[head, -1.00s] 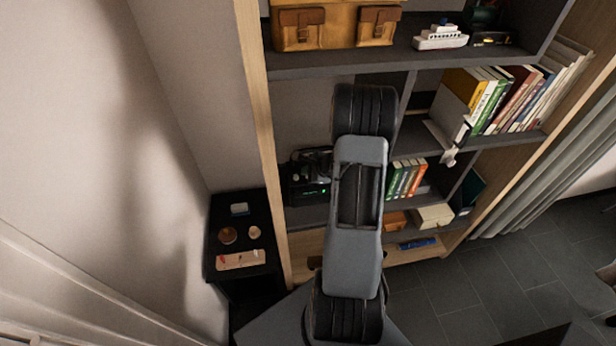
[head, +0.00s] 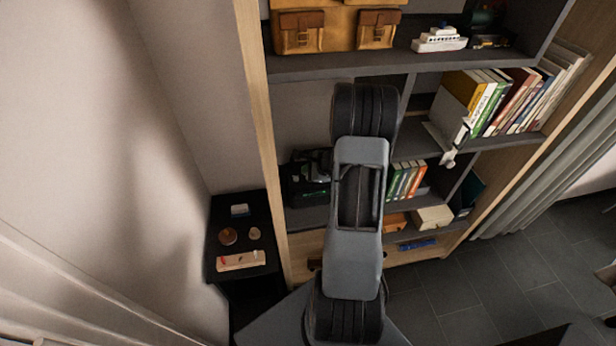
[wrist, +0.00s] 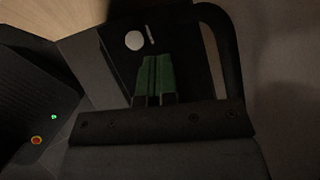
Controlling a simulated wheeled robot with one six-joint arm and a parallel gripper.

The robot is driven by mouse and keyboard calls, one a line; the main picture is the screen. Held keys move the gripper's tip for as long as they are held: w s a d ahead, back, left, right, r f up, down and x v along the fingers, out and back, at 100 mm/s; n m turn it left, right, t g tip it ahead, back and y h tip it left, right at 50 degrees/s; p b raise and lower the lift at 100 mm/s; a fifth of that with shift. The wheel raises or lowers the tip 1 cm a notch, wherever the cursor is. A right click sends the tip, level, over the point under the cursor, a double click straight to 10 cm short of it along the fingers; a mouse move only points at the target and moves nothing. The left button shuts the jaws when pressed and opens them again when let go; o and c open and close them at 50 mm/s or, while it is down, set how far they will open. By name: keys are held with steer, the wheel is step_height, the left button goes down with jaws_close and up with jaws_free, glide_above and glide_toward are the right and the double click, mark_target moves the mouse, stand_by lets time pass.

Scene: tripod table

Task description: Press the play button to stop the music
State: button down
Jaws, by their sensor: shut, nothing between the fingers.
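A dark music player (head: 296,190) sits on the shelf left of my arm in the head view, partly hidden by my gripper. In the wrist view, a dark body with a fine grille (wrist: 30,95) stands at the left. It carries a small green light (wrist: 54,117) and a round orange-red button (wrist: 36,140). My gripper (wrist: 155,62) is shut and empty, with green fingers together. Beyond the tips lies a black surface with a white disc (wrist: 134,40) and a short white bar. I cannot tell whether the tips touch anything. No play symbol is readable.
Shelf boards lie above and below the player, and a wooden upright (head: 262,130) stands to its left. Books (head: 405,180) stand right of my arm. A small black table (head: 240,238) with several small items is at the lower left.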

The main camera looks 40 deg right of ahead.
steer(key=shift+r, duration=0.1)
steer(key=shift+r+p, duration=1.6)
steer(key=shift+r, duration=0.85)
